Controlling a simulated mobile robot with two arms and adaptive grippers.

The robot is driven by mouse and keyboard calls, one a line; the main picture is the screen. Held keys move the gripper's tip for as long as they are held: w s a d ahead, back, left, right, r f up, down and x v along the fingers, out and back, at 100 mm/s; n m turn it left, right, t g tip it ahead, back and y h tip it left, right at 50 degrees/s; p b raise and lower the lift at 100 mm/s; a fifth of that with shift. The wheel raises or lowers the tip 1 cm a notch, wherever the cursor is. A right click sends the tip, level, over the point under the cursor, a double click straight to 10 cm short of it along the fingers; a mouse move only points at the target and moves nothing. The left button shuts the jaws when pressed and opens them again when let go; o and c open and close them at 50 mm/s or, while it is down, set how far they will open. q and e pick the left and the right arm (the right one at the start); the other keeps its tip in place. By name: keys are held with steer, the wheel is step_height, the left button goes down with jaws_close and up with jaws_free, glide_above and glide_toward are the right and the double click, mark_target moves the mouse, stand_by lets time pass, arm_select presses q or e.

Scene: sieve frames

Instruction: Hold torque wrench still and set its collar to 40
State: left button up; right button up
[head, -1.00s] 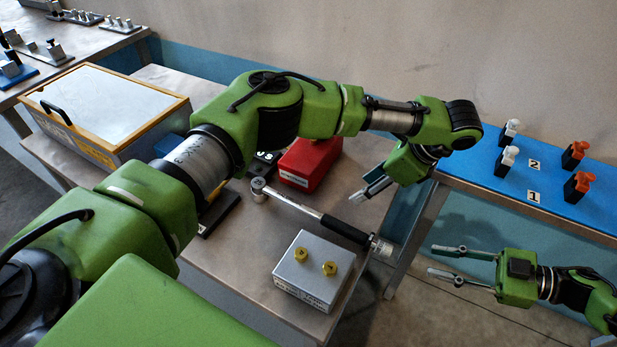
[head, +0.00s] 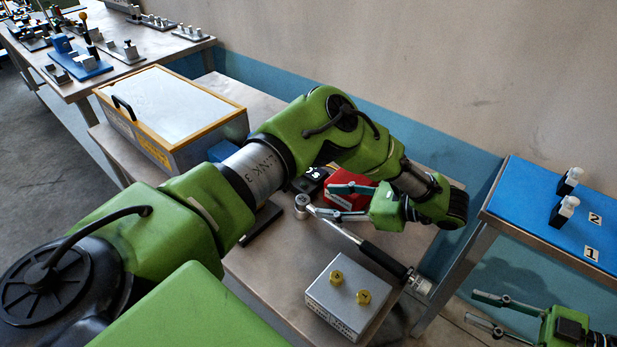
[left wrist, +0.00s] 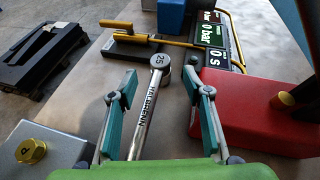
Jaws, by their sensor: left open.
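The torque wrench (head: 340,230) lies on the grey table, its round head at the left end and a black grip toward the lower right. Its silver collar (head: 420,283) is at the grip's far end, near the table's right edge. My left gripper (head: 335,200) is open above the wrench's head end. In the left wrist view, the open fingers (left wrist: 160,100) stand on either side of the wrench shaft (left wrist: 148,115), with the head marked 25 beyond them. No contact shows. My right gripper (head: 482,308) is open and empty at the lower right, off the table.
A grey block with two brass knobs (head: 345,312) sits in front of the wrench. A red box (head: 346,189) stands behind it, partly hidden by my left gripper. A blue-topped table (head: 530,205) stands at the right, and a yellow-framed case (head: 170,105) at the back left.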

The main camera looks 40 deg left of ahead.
mark_target(304, 199)
arm_select(q)
steer(key=x, duration=0.9)
jaws_close()
stand_by(0.4)
stand_by(0.8)
stand_by(0.3)
